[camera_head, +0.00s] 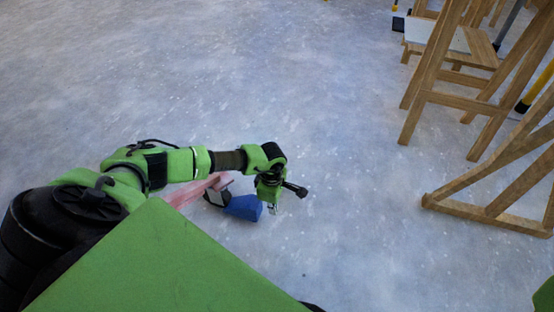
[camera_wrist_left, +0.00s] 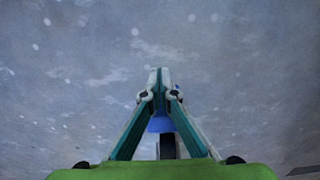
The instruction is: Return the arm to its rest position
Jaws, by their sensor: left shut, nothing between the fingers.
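My left arm comes in from the left in the head view, green and black, and stretches to the right over the floor. My left gripper (camera_head: 274,201) hangs at its end and points downward. In the left wrist view the two fingers of the left gripper (camera_wrist_left: 158,83) meet at their tips with nothing between them. My right gripper is not in view.
A blue piece (camera_head: 243,207) and a pinkish-red piece (camera_head: 190,191) show below my left forearm, partly hidden. Wooden trestle frames (camera_head: 470,99) stand at the right, with a wooden stool-like piece (camera_head: 482,50) behind. The pale floor (camera_head: 340,120) between is clear.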

